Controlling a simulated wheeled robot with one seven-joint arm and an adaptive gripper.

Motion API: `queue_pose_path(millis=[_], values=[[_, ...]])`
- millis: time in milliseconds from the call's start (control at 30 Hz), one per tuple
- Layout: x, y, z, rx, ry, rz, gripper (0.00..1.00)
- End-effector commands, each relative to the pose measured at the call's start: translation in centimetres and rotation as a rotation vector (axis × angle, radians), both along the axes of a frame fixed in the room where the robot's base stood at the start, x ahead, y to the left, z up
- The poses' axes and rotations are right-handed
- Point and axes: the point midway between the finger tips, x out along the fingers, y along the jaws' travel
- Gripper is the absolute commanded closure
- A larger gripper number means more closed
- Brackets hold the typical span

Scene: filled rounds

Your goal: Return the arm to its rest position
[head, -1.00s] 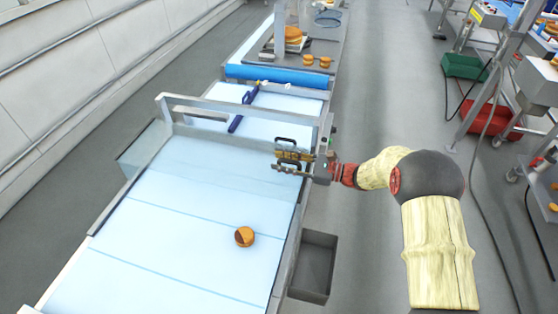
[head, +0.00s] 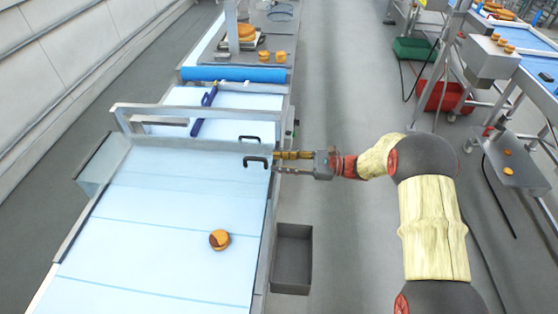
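My gripper (head: 275,162) is at the right edge of the light-blue conveyor, pointing left. Its two fingers, one yellowish and one grey, lie roughly parallel with a gap between them. I see nothing held in the gap. My arm reaches out from the lower right, bent at the elbow.
A filled round (head: 219,240) lies on the conveyor belt (head: 150,215). A metal frame bar (head: 190,112) crosses the belt. An open grey bin (head: 292,258) stands beside the conveyor. The grey floor (head: 345,60) beyond my arm is clear. Equipment and red (head: 443,97) and green crates (head: 414,50) are right.

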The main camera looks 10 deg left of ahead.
Motion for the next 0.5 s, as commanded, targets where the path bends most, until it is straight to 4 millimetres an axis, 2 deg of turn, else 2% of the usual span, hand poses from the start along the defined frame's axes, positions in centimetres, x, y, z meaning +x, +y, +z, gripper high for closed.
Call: queue_pose_path(millis=[267, 367, 500], values=[[-0.1, 0.0, 0.3, -0.005, -0.007, 0.003, 0.70], [-0.8, -0.3, 1.4, -0.036, -0.042, 0.020, 0.70], [-3.5, -1.3, 4.2, -0.136, -0.149, 0.079, 0.70]])
